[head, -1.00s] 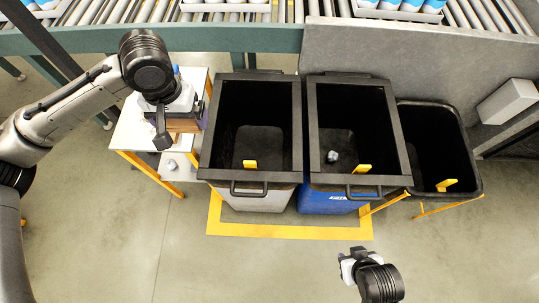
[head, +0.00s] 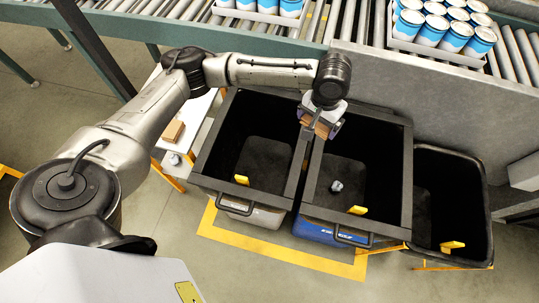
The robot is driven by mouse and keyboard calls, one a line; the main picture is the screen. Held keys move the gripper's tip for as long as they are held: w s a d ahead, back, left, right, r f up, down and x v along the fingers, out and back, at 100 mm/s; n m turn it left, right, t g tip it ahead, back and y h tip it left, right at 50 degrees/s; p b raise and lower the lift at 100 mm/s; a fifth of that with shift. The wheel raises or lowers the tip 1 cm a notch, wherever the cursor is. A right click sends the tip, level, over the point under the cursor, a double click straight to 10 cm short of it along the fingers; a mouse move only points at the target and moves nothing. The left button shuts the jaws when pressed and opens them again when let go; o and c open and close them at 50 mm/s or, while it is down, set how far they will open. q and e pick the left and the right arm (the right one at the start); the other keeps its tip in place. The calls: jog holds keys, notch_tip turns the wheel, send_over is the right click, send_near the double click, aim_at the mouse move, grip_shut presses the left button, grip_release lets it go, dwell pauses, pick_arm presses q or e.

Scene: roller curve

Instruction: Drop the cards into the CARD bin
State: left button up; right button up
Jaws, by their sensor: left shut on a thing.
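My left gripper (head: 318,122) is shut on a brown card-like thing (head: 321,130), held upright over the rim between the left and middle bins. Gripper parts hide some of it, and I cannot tell whether it is one card or several. The left bin (head: 226,150) has a pale lower body and looks empty. The middle bin (head: 403,190) has a blue lower body with white lettering too small to read, and a crumpled grey thing (head: 336,186) lies inside. I cannot tell which bin is CARD. My right gripper is out of view.
A third black bin (head: 481,190) stands at the right. A white side table (head: 190,115) at the left bears a brown block (head: 173,131). A roller conveyor (head: 200,22) with trays of blue cans runs behind. A grey panel (head: 440,90) stands behind the bins.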

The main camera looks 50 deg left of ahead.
pick_arm(q)
jog(key=s+a+f+n+b, duration=0.2)
jog(key=a+f+b, duration=0.1)
jog(key=a+f, duration=0.4)
jog(key=s+a+f+n+b, duration=0.2)
jog(key=a+f, duration=0.5)
jog(key=f, duration=0.5)
jog(key=s+a+f+n+b, duration=0.1)
jog(key=s+a+f+b, duration=0.3)
jog(key=a+f, duration=0.3)
notch_tip(320, 180, down, 3)
jog(key=shift+a+f+n+b, duration=0.2)
jog(key=shift+a+n+b, duration=0.2)
jog(key=shift+b, duration=0.25)
jog(key=o, duration=0.6)
jog(key=shift+c, duration=0.2)
